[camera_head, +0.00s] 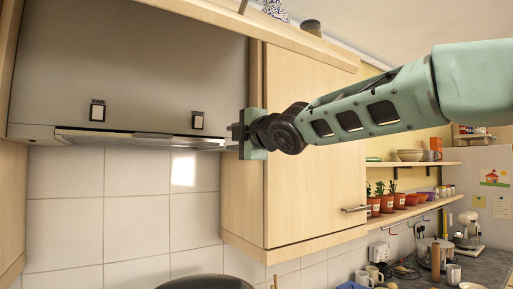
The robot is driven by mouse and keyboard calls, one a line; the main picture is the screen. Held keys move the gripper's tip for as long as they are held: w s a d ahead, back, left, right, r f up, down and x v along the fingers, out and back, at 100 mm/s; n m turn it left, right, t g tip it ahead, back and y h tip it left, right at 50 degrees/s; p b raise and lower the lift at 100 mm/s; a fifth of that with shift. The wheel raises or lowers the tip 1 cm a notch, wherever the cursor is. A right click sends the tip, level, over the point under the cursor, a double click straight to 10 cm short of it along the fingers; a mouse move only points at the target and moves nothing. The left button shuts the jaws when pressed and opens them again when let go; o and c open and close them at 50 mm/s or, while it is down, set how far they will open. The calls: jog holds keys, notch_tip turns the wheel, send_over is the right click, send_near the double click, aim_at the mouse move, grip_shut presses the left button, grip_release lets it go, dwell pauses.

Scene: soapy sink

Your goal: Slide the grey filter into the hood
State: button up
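The grey hood (140,65) hangs at the upper left between wooden cabinets. A thin grey panel that looks like the filter (120,139) lies along the hood's lower edge, with its long edge roughly level. I cannot tell how far it sits inside the hood. My gripper (235,132) is at the panel's right end, close to the hood's lower right corner and in front of the cabinet's edge. The fingers are small and dark here, seen from the side. I cannot tell whether they touch or grip the panel.
A wooden wall cabinet (310,150) stands right of the hood, close behind my arm. Two small switches, left (97,110) and right (198,120), are on the hood's front. White tiles (135,200) are below. A dark round pan (205,282) shows at the bottom. Shelves with pots (387,203) are farther right.

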jog(key=b+v, duration=0.1)
jog(key=v, duration=0.8)
jog(key=shift+s+d, duration=0.25)
jog(key=shift+s, duration=0.05)
